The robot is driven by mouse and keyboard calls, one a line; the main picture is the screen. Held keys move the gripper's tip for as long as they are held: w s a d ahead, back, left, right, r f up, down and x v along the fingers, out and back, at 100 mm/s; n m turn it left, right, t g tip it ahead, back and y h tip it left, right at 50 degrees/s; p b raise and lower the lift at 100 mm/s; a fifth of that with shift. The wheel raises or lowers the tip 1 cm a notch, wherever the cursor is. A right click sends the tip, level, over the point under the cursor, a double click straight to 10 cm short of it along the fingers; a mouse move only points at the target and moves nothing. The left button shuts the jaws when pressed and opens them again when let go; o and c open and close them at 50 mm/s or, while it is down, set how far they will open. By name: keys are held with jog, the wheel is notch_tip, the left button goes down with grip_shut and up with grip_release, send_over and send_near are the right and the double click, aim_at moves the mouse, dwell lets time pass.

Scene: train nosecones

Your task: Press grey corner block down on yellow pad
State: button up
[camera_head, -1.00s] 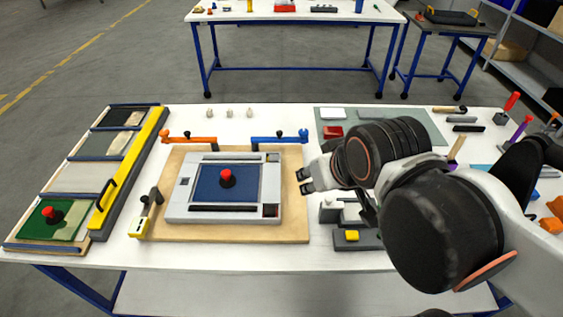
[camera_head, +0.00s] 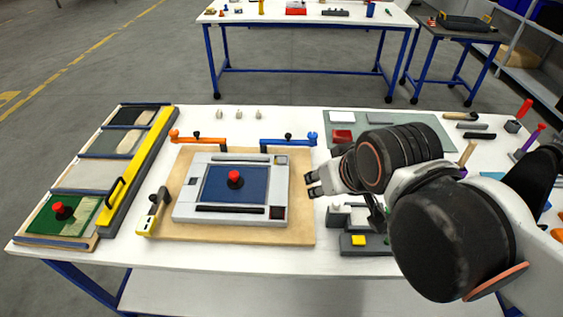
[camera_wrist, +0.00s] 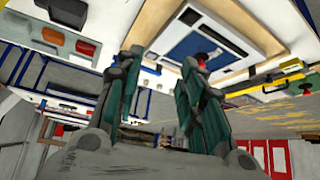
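My gripper (camera_head: 313,183) points left above the table, right of the grey frame. Its two fingers are apart with nothing visible between them; the wrist view shows the same gap (camera_wrist: 165,70). A yellow pad (camera_head: 358,240) sits on a low dark grey base in front of the gripper, below it in the picture. Small grey blocks (camera_head: 339,216) stand just behind that pad, partly hidden by my arm; I cannot tell which is the corner block.
A blue panel with a red knob (camera_head: 235,179) lies inside the frame, on a wooden board (camera_head: 300,230). Orange (camera_head: 200,140) and blue (camera_head: 290,142) clamps stand behind it. A long yellow bar (camera_head: 145,160) lies left. Tools crowd the right side.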

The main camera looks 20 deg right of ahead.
jog(key=shift+w, duration=0.1)
jog(key=c, duration=0.7)
jog(key=shift+w+r, duration=0.3)
jog(key=shift+w, duration=0.05)
grip_shut()
jog(key=m+g, duration=0.4)
jog(key=g, duration=0.3)
send_over(282, 159)
jog(key=f, duration=1.5)
jog(key=shift+s+f, duration=0.2)
jog(key=shift+s, duration=0.05)
jog(key=shift+w+f, duration=0.25)
jog(key=shift+f, duration=0.35)
jog(key=shift+f+b, duration=1.7)
jog(key=shift+f, duration=1.2)
